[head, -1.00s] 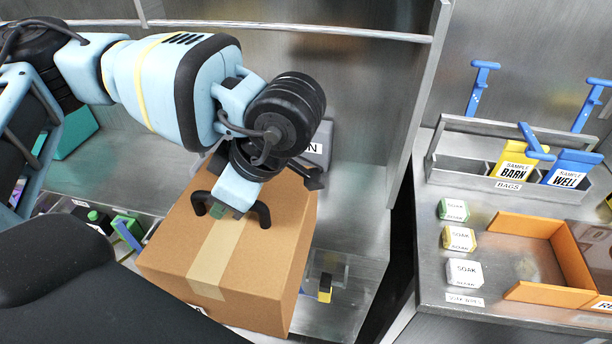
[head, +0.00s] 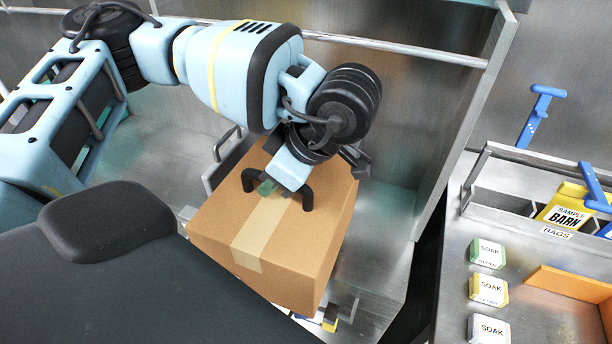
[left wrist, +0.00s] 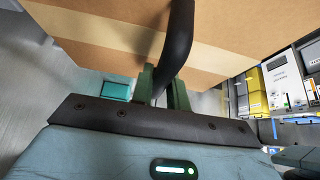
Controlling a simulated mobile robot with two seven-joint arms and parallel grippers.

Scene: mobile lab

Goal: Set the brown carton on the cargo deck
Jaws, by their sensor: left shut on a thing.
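The brown carton (head: 215,225) hangs in the middle of the head view, slightly tilted, with tan tape and a black handle on top. My left gripper (head: 274,187) is shut on that handle, above the carton's top face. In the left wrist view, the green fingers (left wrist: 163,88) pinch the black handle, with the carton (left wrist: 110,35) filling the top of the picture. A bare metal deck (head: 160,145) lies behind the carton, below a wall rail; no label shows whether it is the cargo deck. My right gripper is out of view.
A grey bin (head: 213,178) stands partly hidden behind the carton. An upright metal panel (head: 465,120) divides the deck from the bench at right. That bench holds soak blocks (head: 487,253), a metal caddy (head: 500,180) and an orange tray (head: 570,283). Small items lie below the carton.

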